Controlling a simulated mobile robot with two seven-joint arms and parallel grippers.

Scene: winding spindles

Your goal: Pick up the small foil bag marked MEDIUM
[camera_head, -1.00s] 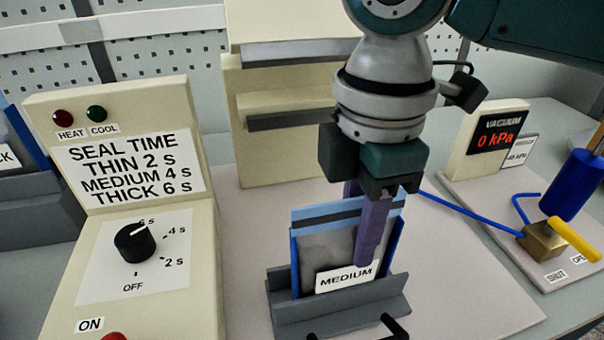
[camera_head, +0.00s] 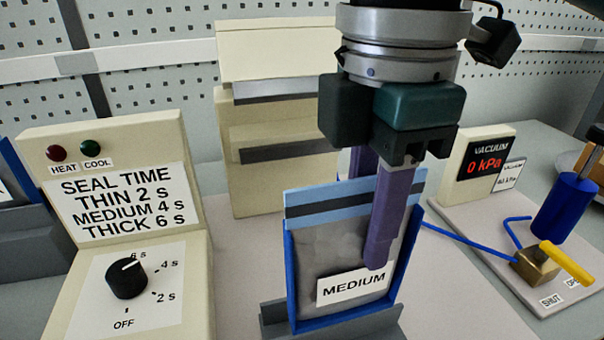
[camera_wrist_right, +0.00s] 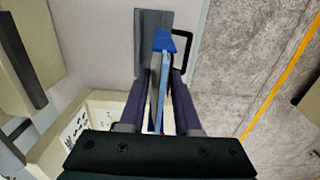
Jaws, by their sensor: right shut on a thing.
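In the right wrist view the bag (camera_wrist_right: 162,75) shows edge-on between the fingers of my right gripper (camera_wrist_right: 163,95), above the grey stand (camera_wrist_right: 152,30). My left gripper is not in view.
A cream sealer box (camera_head: 115,200) with a dial stands at the left. A cream block (camera_head: 275,120) with dark bars stands behind the bag. A vacuum gauge (camera_head: 488,165), a brass valve with a yellow handle (camera_head: 570,262) and a blue cylinder (camera_head: 565,205) are at the right.

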